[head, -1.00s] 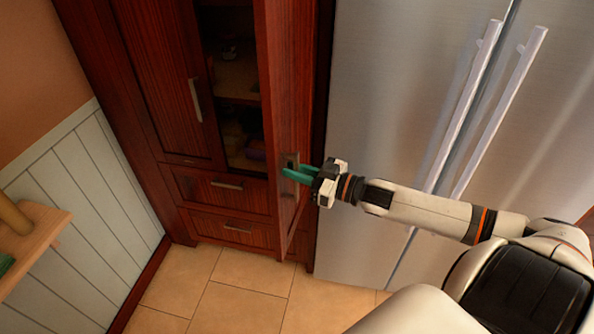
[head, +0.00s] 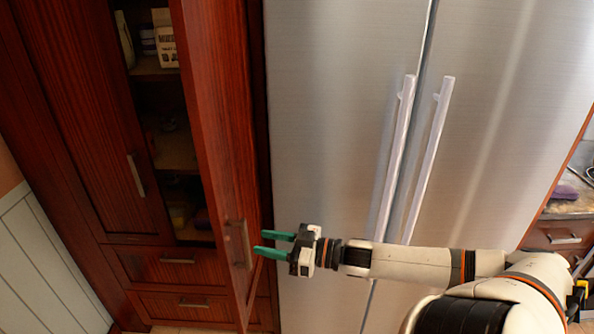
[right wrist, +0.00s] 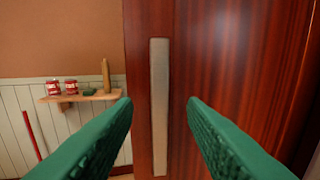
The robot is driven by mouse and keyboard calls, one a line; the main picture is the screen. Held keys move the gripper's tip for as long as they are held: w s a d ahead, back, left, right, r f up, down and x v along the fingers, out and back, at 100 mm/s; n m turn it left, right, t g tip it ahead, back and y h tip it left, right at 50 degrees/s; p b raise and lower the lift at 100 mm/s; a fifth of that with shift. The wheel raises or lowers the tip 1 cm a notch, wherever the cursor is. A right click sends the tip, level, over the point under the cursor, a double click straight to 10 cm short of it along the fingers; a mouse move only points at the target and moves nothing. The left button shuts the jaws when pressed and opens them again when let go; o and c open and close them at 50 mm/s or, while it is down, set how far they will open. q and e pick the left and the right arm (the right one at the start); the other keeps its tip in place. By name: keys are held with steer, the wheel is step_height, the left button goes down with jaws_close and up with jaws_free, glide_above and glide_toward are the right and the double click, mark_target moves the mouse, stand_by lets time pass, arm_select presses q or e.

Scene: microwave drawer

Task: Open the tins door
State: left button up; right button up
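The dark red wooden cabinet (head: 85,120) stands at the left in the head view. Its right door (head: 215,110) is swung part way out, so shelves show behind it. The door's metal handle (head: 240,243) is also in the right wrist view (right wrist: 159,105), upright between the fingers in the picture. My right gripper (head: 259,243) is open, its green fingers pointing at the handle from the right. The fingertips look just short of the handle, with nothing gripped. The fingers fill both sides of the right wrist view (right wrist: 160,105). My left gripper is out of view.
A steel fridge (head: 335,130) with two long handles stands right of the cabinet. The left cabinet door (head: 95,110) is shut, with drawers (head: 178,265) below. A wall shelf (right wrist: 82,97) holds two red tins (right wrist: 62,87) and a bottle-like object (right wrist: 106,74).

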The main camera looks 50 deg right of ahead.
steer(key=v, duration=0.6)
steer(key=shift+s, duration=0.15)
steer(key=shift+d, duration=0.15)
